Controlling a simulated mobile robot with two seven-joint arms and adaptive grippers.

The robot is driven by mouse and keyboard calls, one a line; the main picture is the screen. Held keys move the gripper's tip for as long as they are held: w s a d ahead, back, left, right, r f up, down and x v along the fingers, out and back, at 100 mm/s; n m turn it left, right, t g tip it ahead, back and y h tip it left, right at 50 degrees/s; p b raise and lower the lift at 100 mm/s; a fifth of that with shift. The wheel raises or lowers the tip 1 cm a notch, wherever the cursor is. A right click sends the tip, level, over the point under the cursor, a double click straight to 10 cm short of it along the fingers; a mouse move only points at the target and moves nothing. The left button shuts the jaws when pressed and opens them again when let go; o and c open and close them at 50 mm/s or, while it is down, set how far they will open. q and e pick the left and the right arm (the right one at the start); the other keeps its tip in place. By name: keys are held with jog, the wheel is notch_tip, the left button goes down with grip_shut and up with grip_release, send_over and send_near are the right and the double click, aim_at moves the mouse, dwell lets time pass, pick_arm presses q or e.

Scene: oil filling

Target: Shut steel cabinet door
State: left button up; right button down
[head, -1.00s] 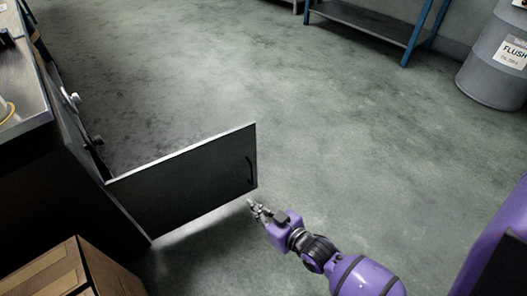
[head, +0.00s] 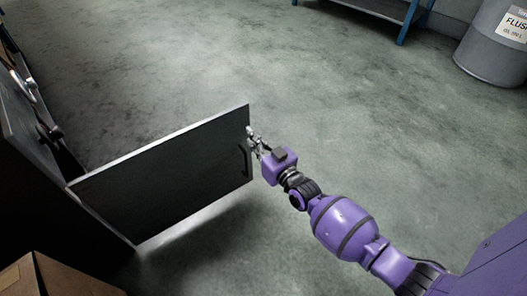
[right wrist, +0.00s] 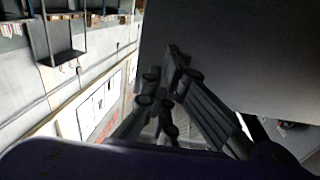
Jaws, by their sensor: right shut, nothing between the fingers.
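The steel cabinet door (head: 165,180) stands wide open in the head view, sticking out to the right from the cabinet (head: 40,200) at the left. A dark curved handle (head: 245,161) is near its free edge. My right gripper (head: 253,136) is shut and empty, right at the door's free edge beside the handle; I cannot tell if it touches. In the right wrist view the shut fingers (right wrist: 172,75) lie in front of a dark flat panel (right wrist: 230,50), likely the door. My left gripper is not in view.
A cardboard box (head: 50,275) is at the lower left, near the cabinet. A blue-legged shelf (head: 385,10) and a grey drum (head: 492,50) labelled FLUSH stand at the back right. The concrete floor (head: 250,60) beyond the door is clear.

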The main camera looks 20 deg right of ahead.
aim_at(242, 124)
jog(key=w, duration=0.1)
jog(key=w+b, duration=0.1)
jog(key=w, duration=0.2)
jog(key=shift+w+a+b, duration=0.2)
jog(key=shift+a+b, duration=0.1)
jog(key=shift+a, duration=0.05)
jog(key=shift+w, duration=0.1)
